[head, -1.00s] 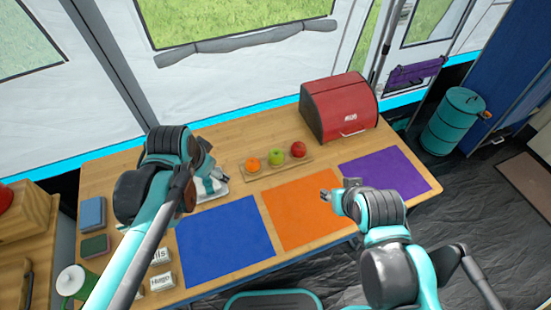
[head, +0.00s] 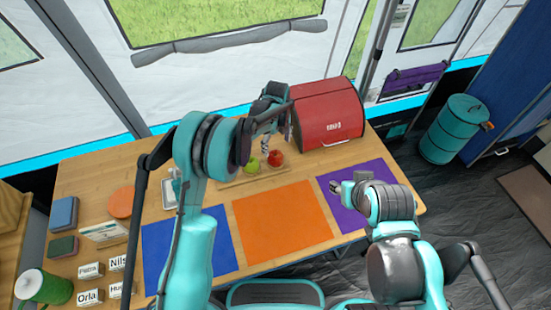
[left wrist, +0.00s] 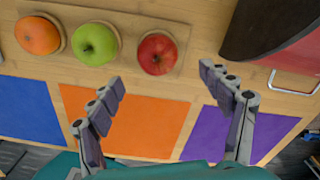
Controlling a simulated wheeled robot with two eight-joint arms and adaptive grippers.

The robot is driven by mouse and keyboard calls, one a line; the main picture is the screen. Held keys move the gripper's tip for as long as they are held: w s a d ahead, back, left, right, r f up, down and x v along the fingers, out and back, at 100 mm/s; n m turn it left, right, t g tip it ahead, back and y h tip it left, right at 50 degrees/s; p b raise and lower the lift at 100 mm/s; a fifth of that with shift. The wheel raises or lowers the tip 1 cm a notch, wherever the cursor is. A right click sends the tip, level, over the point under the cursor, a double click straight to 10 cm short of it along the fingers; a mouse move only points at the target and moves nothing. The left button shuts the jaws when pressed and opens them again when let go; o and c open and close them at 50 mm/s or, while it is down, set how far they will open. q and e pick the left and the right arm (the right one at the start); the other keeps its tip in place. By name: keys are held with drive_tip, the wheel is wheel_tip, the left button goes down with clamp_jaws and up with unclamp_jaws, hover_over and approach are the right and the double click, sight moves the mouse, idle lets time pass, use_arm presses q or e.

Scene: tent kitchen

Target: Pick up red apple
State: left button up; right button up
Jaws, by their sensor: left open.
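The red apple (head: 276,157) sits at the right end of a wooden board on the table, beside the green apple (head: 253,164). In the left wrist view the red apple (left wrist: 157,54) lies between the lines of my left fingers, slightly beyond their tips. An orange (left wrist: 38,36) and the green apple (left wrist: 95,44) sit to its left. My left gripper (left wrist: 162,82) is open and empty; in the head view it hangs just above the red apple, partly hidden by its arm. My right gripper (head: 336,188) is over the purple mat; its jaws are too small to read.
A red bread box (head: 328,115) stands close to the right of the fruit board (head: 230,183). Blue (head: 215,262), orange (head: 282,222) and purple (left wrist: 255,133) mats lie along the front.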

sight(275, 154)
use_arm(q)
drive_tip(key=f+b, duration=0.2)
drive_tip(key=f, duration=0.5)
drive_tip(key=shift+a+f+b, duration=0.1)
drive_tip(key=shift+a+b, duration=0.1)
drive_tip(key=shift+b, duration=0.1)
drive_tip(key=c, duration=1.3)
